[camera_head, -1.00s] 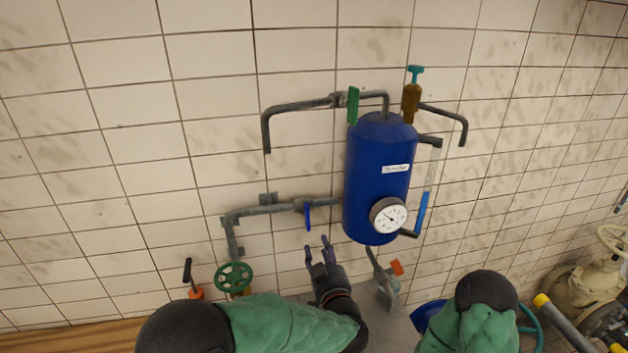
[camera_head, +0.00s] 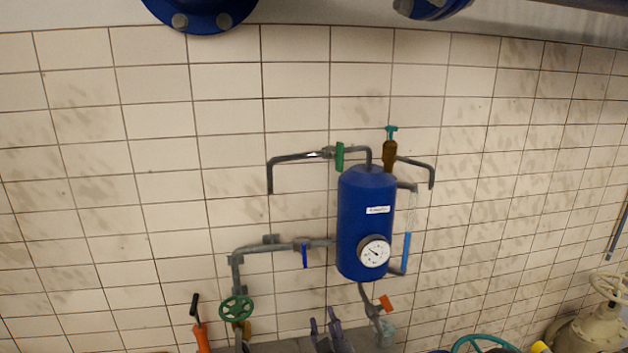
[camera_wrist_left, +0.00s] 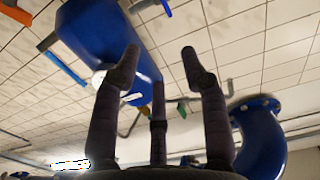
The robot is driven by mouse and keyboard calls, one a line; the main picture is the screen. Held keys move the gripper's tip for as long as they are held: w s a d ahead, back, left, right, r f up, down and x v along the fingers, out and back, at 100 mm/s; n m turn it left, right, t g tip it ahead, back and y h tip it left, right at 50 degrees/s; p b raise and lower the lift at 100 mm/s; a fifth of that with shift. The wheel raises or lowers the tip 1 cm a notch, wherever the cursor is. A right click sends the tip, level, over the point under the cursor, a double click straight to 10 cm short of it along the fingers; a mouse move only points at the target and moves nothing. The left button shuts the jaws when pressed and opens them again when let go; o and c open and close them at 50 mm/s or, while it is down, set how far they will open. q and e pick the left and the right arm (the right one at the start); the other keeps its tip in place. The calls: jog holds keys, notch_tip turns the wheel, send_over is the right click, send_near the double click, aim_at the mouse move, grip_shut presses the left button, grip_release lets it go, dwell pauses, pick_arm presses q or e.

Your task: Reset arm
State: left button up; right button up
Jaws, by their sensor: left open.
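My left gripper (camera_head: 326,327) shows only by its dark fingertips at the bottom middle of the head view, below the blue tank (camera_head: 362,222). In the left wrist view its dark fingers (camera_wrist_left: 160,72) are spread apart, with nothing held between them. The tank (camera_wrist_left: 92,40) shows there behind the fingers, apparently apart from them. The rest of my left arm is out of the head view. My right gripper is not in view.
The tank carries a pressure gauge (camera_head: 374,251), a green lever (camera_head: 339,156) and a blue sight tube (camera_head: 406,251). At left are a blue valve handle (camera_head: 304,254), a green handwheel (camera_head: 236,308) and an orange-handled tool (camera_head: 201,335). Blue pipe flanges (camera_head: 200,18) hang at the top.

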pick_arm(q)
jog(key=s+a+f+g+h, duration=0.1)
jog(key=a+f+g, duration=0.15)
jog(key=f, duration=0.65)
jog(key=s+a+f+m+g+h, duration=0.15)
jog(key=a+f, duration=0.25)
jog(key=f, duration=0.5)
jog(key=s+a+f+g+h, duration=0.1)
jog(key=a+f+g, duration=0.25)
jog(key=f, duration=0.55)
jog(key=s+a+f+g+h, duration=0.2)
jog(key=s+a+f+g, duration=0.25)
jog(key=s+f, duration=0.65)
jog(key=s+f+n+g+h, duration=0.1)
jog(key=s+f+g, duration=0.2)
jog(key=s, duration=0.6)
jog(key=s+f+n+g+h, duration=0.1)
jog(key=s+f+g, duration=0.15)
jog(key=s, duration=0.65)
notch_tip(320, 180, down, 17)
jog(key=w+d+b, duration=0.1)
jog(key=w+b, duration=0.1)
jog(key=b, duration=1.8)
jog(key=shift+w+d+f+m, duration=0.2)
jog(key=shift+w+d+m, duration=0.05)
jog(key=shift+w+m, duration=0.1)
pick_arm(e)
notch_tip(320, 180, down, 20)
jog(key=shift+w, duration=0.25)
